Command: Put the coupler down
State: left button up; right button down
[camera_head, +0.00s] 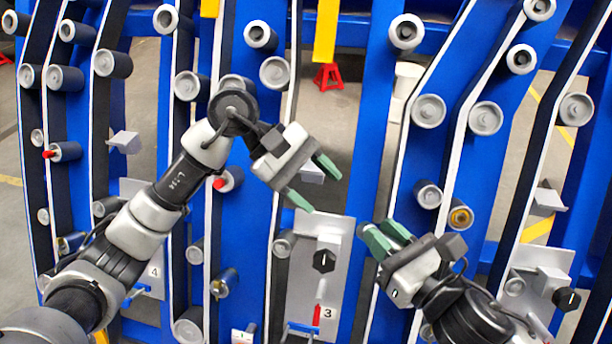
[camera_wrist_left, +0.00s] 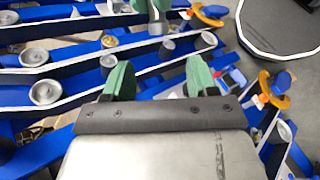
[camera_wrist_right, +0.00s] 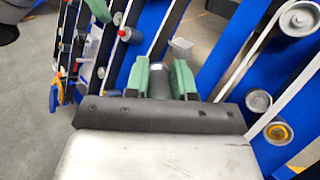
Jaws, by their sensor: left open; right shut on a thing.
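My right gripper (camera_head: 386,237) is shut on a small dark grey cylindrical piece with a pale end, which I take to be the coupler. The coupler (camera_wrist_right: 159,79) shows between the two green fingers of the right gripper (camera_wrist_right: 164,78) in the right wrist view. In the head view it is mostly hidden by the fingers. My left gripper (camera_head: 312,183) is open, with its green fingers apart and nothing held between them. It is up and to the left of the right gripper, in front of the blue frame. The left gripper (camera_wrist_left: 160,79) also shows in its own wrist view.
A blue frame (camera_head: 366,130) with curved uprights and several grey rollers stands close in front. A grey plate (camera_head: 322,235) with a black knob and the number 3 lies between the grippers. A red stand (camera_head: 328,77) is on the floor behind.

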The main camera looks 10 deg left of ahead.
aim_at(359, 226)
pick_arm(q)
jog(key=x, duration=1)
jog(key=c, duration=0.8)
jog(key=shift+c, duration=0.8)
pick_arm(e)
jog(key=c, duration=0.9)
grip_release()
jog(key=shift+o, duration=0.2)
